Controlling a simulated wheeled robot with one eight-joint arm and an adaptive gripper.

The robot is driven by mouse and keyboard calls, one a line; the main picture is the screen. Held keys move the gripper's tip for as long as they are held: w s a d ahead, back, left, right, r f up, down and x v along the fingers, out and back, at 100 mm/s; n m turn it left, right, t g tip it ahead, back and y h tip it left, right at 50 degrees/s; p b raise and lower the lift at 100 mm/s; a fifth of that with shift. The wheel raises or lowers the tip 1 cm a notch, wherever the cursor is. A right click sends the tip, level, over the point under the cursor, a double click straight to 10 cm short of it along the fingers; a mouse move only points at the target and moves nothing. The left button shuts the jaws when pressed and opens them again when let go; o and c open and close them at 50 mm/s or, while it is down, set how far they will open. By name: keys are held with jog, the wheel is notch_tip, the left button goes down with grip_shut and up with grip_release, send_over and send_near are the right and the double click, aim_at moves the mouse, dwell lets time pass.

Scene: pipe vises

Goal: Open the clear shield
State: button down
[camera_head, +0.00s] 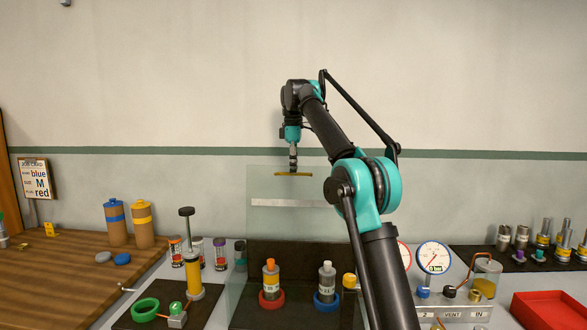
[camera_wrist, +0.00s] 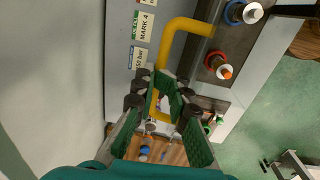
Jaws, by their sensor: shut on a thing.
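The clear shield (camera_head: 245,215) is a see-through pane with a white strip across it, in the middle of the head view. Its yellow handle (camera_head: 280,175) is at the top edge; the wrist view shows the yellow bar (camera_wrist: 170,38) large. My gripper (camera_head: 293,169) is at the handle, pointing down. In the wrist view my gripper's green-padded fingers (camera_wrist: 168,103) are shut on the handle. Two pipe pieces, one with an orange top (camera_head: 270,280) in a red ring and one with a grey top (camera_head: 326,283) in a blue ring, stand at the shield's lower part.
A gauge panel (camera_head: 455,312) with a dial (camera_head: 434,257) stands right of the shield. A red tray (camera_head: 548,309) is at the far right. A wooden table (camera_head: 60,280) is at left. A dark plate with a green ring (camera_head: 145,310) and yellow post lies left. The wall above is clear.

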jog(key=shift+w+d+f, duration=0.15)
jog(key=shift+w+f, duration=0.4)
jog(key=shift+w, duration=0.2)
jog(key=shift+w+f, duration=0.15)
jog(key=shift+w, duration=0.05)
jog(key=c, duration=1.6)
grip_release()
jog(key=shift+w+f, duration=0.1)
jog(key=shift+w, duration=0.05)
